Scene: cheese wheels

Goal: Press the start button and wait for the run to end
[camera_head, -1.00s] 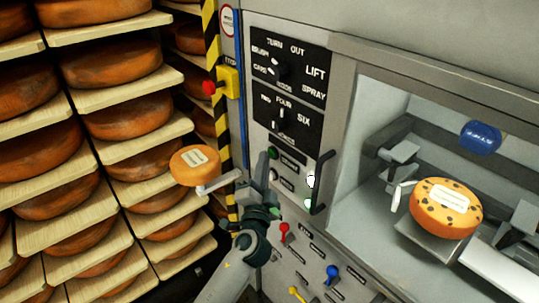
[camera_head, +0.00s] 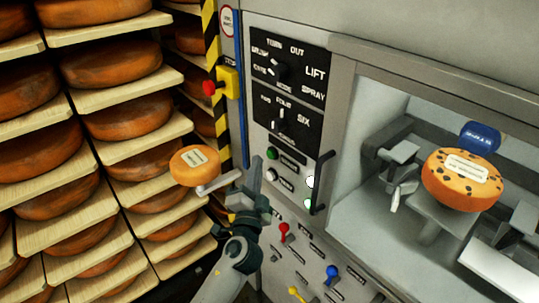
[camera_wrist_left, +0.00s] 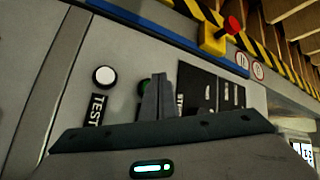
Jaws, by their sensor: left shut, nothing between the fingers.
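The green start button (camera_head: 272,154) is on the grey machine front, below the black dial panels. It shows in the left wrist view (camera_wrist_left: 144,87), partly hidden behind my fingers; its label is partly covered. My left gripper (camera_head: 257,160) is shut and empty, just left of the button in the head view and apart from the panel as far as I can see. Its shut fingers also show in the wrist view (camera_wrist_left: 159,80). In the machine's open bay, a speckled orange cheese wheel (camera_head: 445,190) with a white label is raised close to a blue stamp (camera_head: 480,138). My right gripper is out of view.
A white TEST button (camera_head: 271,173) sits just below the green one. A red stop button (camera_head: 209,87) on a yellow box is to the left. Cheese racks (camera_head: 100,155) fill the left side. A dark door handle (camera_head: 320,182) and coloured levers (camera_head: 284,230) are nearby.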

